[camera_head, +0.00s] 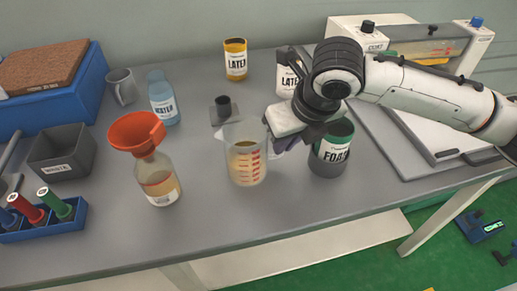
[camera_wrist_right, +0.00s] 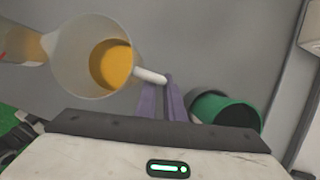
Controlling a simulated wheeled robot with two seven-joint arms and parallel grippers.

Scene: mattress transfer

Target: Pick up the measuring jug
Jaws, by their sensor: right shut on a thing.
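The measuring jug (camera_head: 246,165) is a translucent jug with red markings and some yellow-orange liquid inside. It is upright at the middle of the grey table; I cannot tell whether it touches the surface. It also shows in the right wrist view (camera_wrist_right: 85,55), seen from above with its handle pointing at the fingers. My right gripper (camera_head: 277,145) comes in from the right and is shut on the jug's handle. Its purple fingers (camera_wrist_right: 166,100) close around the handle's end in the right wrist view. My left gripper is not in view.
A bottle (camera_head: 160,185) with an orange funnel (camera_head: 137,133) stands to the left. A small dark-topped item (camera_head: 222,108) sits behind the jug. The table's front edge is clear.

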